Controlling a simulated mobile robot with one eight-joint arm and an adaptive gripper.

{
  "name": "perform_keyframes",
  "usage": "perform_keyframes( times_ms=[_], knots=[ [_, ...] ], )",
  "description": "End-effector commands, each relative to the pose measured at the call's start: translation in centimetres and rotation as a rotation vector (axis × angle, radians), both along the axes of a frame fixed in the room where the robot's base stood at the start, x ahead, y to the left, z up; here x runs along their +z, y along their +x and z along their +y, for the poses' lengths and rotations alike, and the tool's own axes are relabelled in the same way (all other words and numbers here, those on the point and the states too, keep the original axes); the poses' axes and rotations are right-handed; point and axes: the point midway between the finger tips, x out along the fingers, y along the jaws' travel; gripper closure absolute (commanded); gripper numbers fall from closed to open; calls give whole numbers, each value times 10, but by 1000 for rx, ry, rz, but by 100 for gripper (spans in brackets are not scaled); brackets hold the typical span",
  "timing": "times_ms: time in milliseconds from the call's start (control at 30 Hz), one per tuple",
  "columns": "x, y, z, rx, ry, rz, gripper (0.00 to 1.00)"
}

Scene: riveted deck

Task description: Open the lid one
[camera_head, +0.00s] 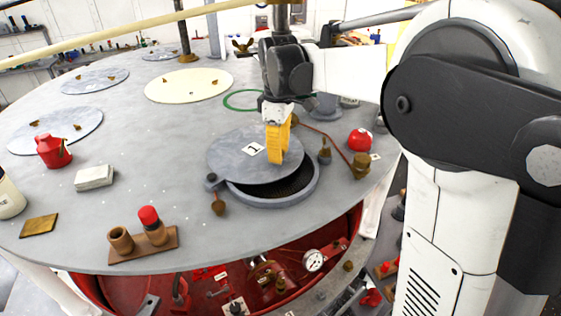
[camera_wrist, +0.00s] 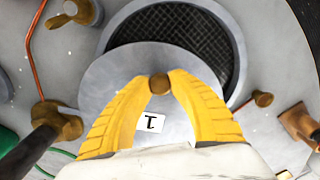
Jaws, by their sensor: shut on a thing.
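The lid marked 1 (camera_head: 228,155) is a round grey disc on the deck's near right part. It sits shifted off its round port (camera_head: 290,197), whose dark mesh opening shows as a crescent on the near side. The wrist view shows the lid (camera_wrist: 112,85) partly over the port, with much of the dark mesh (camera_wrist: 185,35) bare. My gripper (camera_head: 277,150) has yellow fingers pointing down at the lid. In the wrist view my gripper (camera_wrist: 160,84) is shut on the lid's small brown knob (camera_wrist: 160,85).
Brown clamps (camera_head: 218,205) stand around the port. A red round knob (camera_head: 360,140) is to the right. A red can (camera_head: 53,151), a white block (camera_head: 94,178) and a brown holder with a red-capped piece (camera_head: 149,217) stand on the left.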

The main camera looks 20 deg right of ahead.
Motion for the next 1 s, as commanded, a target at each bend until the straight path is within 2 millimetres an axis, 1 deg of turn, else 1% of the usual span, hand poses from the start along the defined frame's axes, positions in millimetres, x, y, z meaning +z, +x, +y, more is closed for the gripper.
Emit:
perform_keyframes(
  times_ms=[100, 300, 500, 867, 900, 967, 1000],
  knots=[
    [-1, 12, 1, 63, 0, 0, 100],
    [-1, 25, 2, 138, 0, 0, 100],
    [-1, 29, 3, 167, 0, 0, 100],
    [0, 29, 3, 169, 0, 0, 100],
    [0, 29, 3, 169, 0, 0, 69],
    [0, 29, 3, 169, 0, 0, 52],
    [0, 29, 3, 169, 0, 0, 52]
  ],
)
